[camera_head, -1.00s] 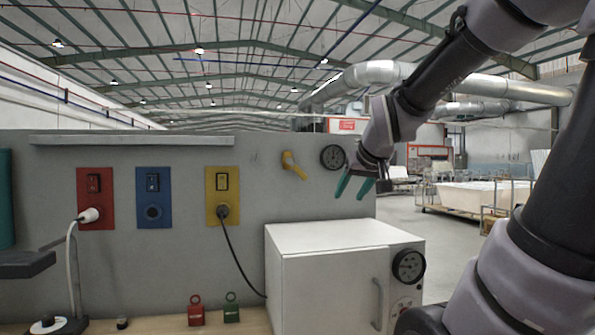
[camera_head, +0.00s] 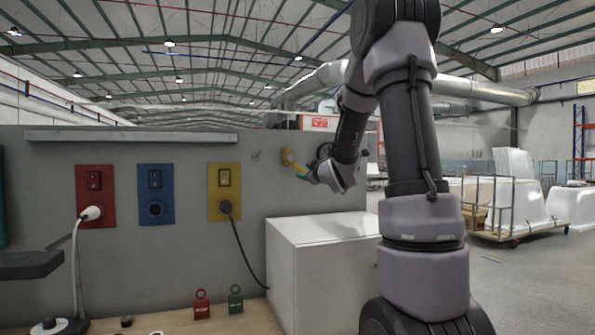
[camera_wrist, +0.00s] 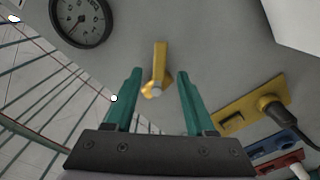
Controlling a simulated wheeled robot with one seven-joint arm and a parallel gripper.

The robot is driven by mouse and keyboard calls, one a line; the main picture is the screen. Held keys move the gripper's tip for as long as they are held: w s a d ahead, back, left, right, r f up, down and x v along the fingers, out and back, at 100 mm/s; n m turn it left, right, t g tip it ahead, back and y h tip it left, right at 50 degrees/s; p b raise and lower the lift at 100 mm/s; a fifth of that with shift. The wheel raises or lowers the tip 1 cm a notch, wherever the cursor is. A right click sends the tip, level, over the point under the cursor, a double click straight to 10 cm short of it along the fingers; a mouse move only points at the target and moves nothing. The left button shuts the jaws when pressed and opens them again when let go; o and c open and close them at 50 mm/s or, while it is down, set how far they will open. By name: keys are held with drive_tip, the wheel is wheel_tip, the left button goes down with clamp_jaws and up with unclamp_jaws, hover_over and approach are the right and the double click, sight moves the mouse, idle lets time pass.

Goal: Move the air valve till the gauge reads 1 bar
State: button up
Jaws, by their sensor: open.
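The yellow air valve (camera_head: 288,157) is on the grey wall panel, left of the round gauge (camera_head: 325,151), which my arm partly hides. My gripper (camera_head: 303,174) is close to the valve, coming from the right. In the wrist view the valve's lever (camera_wrist: 160,60) shows between the two green fingertips of my open gripper (camera_wrist: 160,78), with a gap on each side. I cannot tell whether the tips reach past the lever in depth.
Left of the valve are yellow (camera_head: 224,190), blue (camera_head: 156,195) and red (camera_head: 95,195) socket panels; the yellow and red ones hold plugs with cables. A white box (camera_head: 320,245) stands below the valve.

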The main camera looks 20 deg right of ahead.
sight(300, 169)
drive_tip(key=w, duration=0.7)
drive_tip(key=shift+w, duration=0.2)
clamp_jaws()
idle(1.1)
